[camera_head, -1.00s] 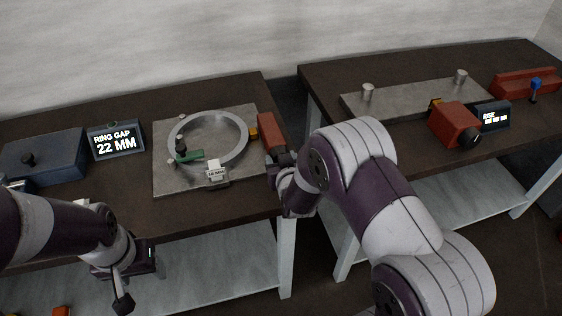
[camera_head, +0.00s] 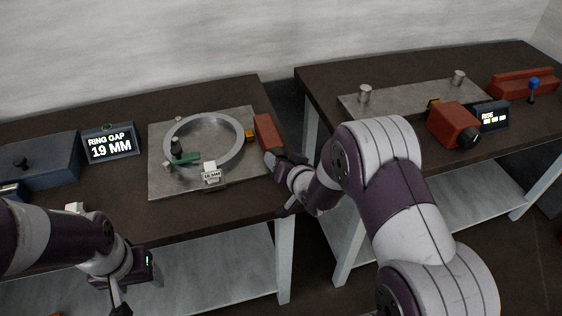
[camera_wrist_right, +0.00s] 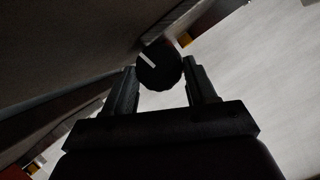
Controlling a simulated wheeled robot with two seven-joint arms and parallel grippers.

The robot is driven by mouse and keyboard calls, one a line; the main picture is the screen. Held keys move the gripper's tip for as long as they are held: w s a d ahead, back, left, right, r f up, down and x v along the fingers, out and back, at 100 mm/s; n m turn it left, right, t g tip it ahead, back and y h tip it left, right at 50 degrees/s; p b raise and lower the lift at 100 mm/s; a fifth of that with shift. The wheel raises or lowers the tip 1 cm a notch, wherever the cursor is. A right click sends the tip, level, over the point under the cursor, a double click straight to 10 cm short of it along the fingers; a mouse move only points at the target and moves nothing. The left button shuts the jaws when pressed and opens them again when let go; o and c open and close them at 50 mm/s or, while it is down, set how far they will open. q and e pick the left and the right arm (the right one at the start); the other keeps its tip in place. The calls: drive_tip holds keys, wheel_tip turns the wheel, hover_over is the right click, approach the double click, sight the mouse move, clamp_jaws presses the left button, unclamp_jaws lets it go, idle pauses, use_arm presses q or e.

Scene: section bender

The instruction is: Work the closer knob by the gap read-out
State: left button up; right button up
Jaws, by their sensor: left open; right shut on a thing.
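The read-out (camera_head: 110,145) on the left table shows "RING GAP 19 MM". The steel ring (camera_head: 238,150) lies on a metal plate (camera_head: 170,184), with a green piece (camera_head: 186,159) at its left side. The red closer (camera_head: 267,131) stands at the plate's right edge. Its black knob (camera_wrist_right: 159,68), with a white mark, sits between the fingers of my right gripper (camera_wrist_right: 161,75) in the wrist view. That gripper (camera_head: 277,160) is shut on the knob; my arm hides the knob in the head view. My left gripper (camera_head: 135,282) is open and empty, low at the table's front edge.
A small white tag block (camera_head: 211,173) stands at the plate's front. A blue box (camera_head: 45,160) is at the far left. The right table holds another plate (camera_head: 400,101) with pins, a red block (camera_head: 452,122) and a "RISE" read-out (camera_head: 493,118). A gap separates the tables.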

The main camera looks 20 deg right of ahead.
idle(0.3)
drive_tip(key=o, duration=1)
drive_tip(key=shift+o, duration=0.2)
drive_tip(key=shift+s, duration=0.1)
drive_tip(key=v, duration=1.2)
drive_tip(key=shift+s+d+p, duration=0.15)
drive_tip(key=shift+s+p, duration=0.1)
drive_tip(key=shift+p, duration=0.15)
drive_tip(key=shift+r, duration=0.1)
